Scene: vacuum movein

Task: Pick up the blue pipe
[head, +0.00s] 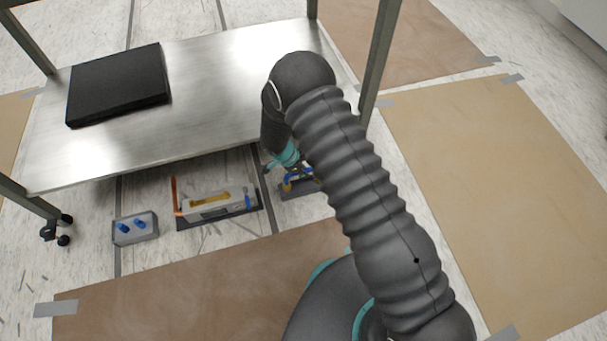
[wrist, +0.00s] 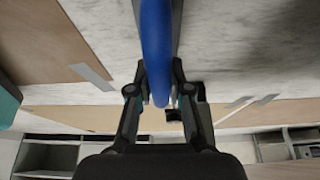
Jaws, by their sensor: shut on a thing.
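The blue pipe (wrist: 156,45) runs up from between my gripper's fingers (wrist: 160,75) to the top edge in the wrist view. The two dark fingers are shut on it, one on each side. In the head view my gripper (head: 291,172) is low, just off the front edge of the metal table, above a small dark tray (head: 300,193) with blue and yellow parts. My arm hides much of that spot, so I cannot tell whether the pipe touches the tray.
The metal table (head: 215,75) holds a flat black box (head: 118,84); its legs stand nearby. On the floor are a grey box with blue knobs (head: 134,228) and a tray with a grey device (head: 217,208), an orange post and yellow handle. Brown floor sheets lie around.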

